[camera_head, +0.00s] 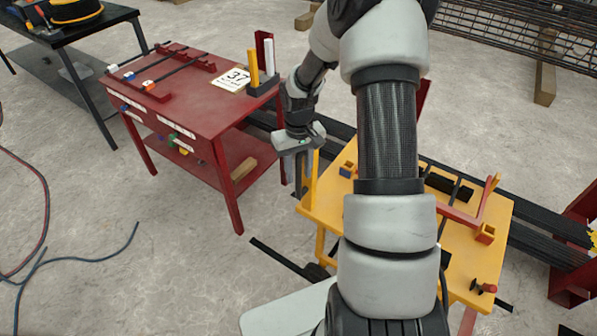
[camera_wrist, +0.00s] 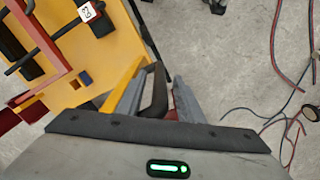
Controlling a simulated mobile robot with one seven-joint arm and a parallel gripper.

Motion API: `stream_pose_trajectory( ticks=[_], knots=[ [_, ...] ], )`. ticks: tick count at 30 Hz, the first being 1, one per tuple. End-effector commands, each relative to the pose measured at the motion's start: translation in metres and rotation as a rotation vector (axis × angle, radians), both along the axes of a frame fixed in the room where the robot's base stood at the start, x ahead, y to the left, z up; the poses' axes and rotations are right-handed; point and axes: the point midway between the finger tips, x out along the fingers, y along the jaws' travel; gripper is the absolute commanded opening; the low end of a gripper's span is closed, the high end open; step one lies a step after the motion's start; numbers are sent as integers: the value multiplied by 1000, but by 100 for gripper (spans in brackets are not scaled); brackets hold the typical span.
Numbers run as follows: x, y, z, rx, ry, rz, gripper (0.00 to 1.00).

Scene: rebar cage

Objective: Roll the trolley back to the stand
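The yellow trolley (camera_head: 327,212) stands right of centre in the head view, partly hidden behind my arm; its yellow top fills the upper left of the wrist view (camera_wrist: 105,50). The red stand (camera_head: 190,110) is at the left, with a gap of floor between it and the trolley. My gripper (camera_head: 297,190) points down at the trolley's left corner, beside a yellow upright (camera_head: 312,175). In the wrist view a dark handle-like bar (camera_wrist: 156,92) lies between the fingers (camera_wrist: 162,75). Whether they press on it is not clear.
A dark table (camera_head: 85,30) stands at the upper left. Long black bars (camera_head: 500,205) run behind the trolley to a red support (camera_head: 580,250). Loose cables (camera_head: 75,260) lie on the left floor. The floor in front of the red stand (camera_head: 180,225) is clear.

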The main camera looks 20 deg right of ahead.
Motion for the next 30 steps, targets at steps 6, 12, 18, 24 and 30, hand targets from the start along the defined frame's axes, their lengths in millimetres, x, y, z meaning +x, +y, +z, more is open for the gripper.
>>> stream_pose_trajectory(
  ticks=[6, 12, 18, 24, 30],
  knots=[
    [0, 0, -1, 0, 0, 0, 34],
    [0, 0, -1, 0, 0, 1, 10],
    [0, 0, -1, 0, 0, 1, 0],
    [2, 1, -1, 0, -1, 1, 0],
    [14, 10, -1, 0, -8, 6, 0]
  ],
)
